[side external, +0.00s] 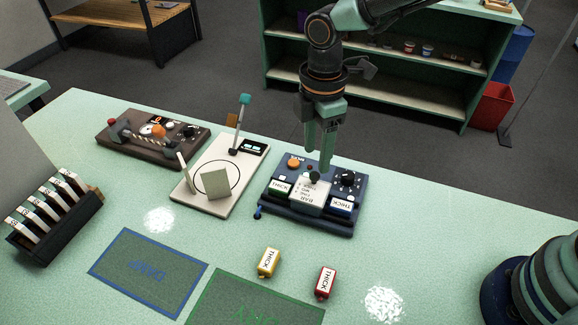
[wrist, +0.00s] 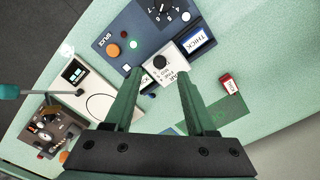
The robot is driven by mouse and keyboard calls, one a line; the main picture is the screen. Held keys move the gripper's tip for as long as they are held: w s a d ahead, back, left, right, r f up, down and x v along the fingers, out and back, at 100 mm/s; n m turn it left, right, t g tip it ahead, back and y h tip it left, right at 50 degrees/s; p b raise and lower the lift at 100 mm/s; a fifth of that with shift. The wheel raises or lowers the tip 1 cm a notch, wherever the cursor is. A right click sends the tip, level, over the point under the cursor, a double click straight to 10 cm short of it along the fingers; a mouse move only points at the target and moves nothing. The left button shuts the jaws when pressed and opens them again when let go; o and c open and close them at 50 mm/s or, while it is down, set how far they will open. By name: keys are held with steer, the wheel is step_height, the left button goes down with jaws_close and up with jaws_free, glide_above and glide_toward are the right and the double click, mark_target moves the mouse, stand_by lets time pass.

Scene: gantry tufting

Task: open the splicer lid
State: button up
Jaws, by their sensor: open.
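The splicer (side external: 346,222) is a dark blue box on the table with an orange button and a black dial. Its grey-white lid (side external: 312,197) carries printed text and a small dark knob (side external: 315,176); the lid appears to lie down on the box. My gripper (side external: 322,168) points down at the lid's knob from just above. In the wrist view, its green fingers (wrist: 160,76) are apart, and the lid (wrist: 172,70) with its knob (wrist: 160,61) shows between the tips. Nothing is held. Whether a finger touches the knob cannot be told.
Blocks labelled THICK sit in the splicer on both sides of the lid. A white device (side external: 210,206) with upright parts and a brown board (side external: 118,151) stand to the left. A yellow block (side external: 268,262) and red block (side external: 325,283) lie in front. A rack (side external: 50,228) stands at far left.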

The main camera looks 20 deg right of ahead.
mark_target(315, 174)
steer(key=shift+f, duration=2.4)
jaws_close()
